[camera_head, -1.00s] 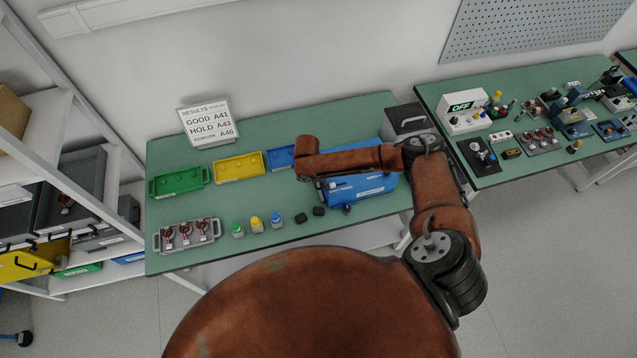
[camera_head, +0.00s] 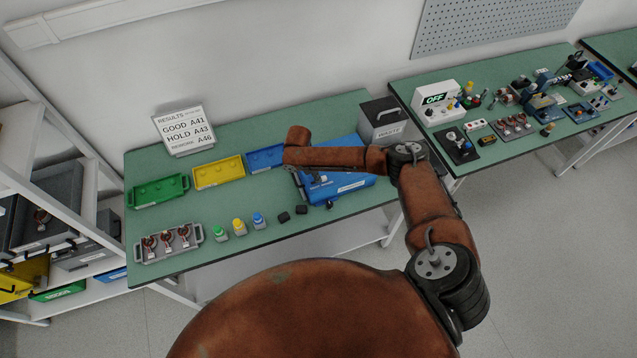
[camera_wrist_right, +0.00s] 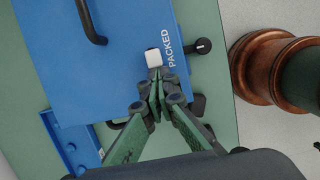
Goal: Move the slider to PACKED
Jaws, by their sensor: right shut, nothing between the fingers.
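The blue case (camera_head: 345,186) lies near the right end of the green table, partly under my right arm. In the right wrist view its blue top (camera_wrist_right: 110,85) carries a dark handle. The white slider knob (camera_wrist_right: 153,57) sits near its edge, beside the printed PACKED label (camera_wrist_right: 178,47). My right gripper (camera_wrist_right: 156,80) is shut and empty, its fingertips at the near side of the knob. I cannot tell whether they touch it. The slider's track is mostly hidden by the fingers. My left gripper is not in view.
A black knob (camera_wrist_right: 204,46) is right of the label. Green (camera_head: 158,191), yellow (camera_head: 219,172) and blue (camera_head: 266,155) trays line the table. A grey waste bin (camera_head: 382,121) stands behind the case. A stator tray (camera_head: 167,243) and several small coloured-top bottles stand at the front.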

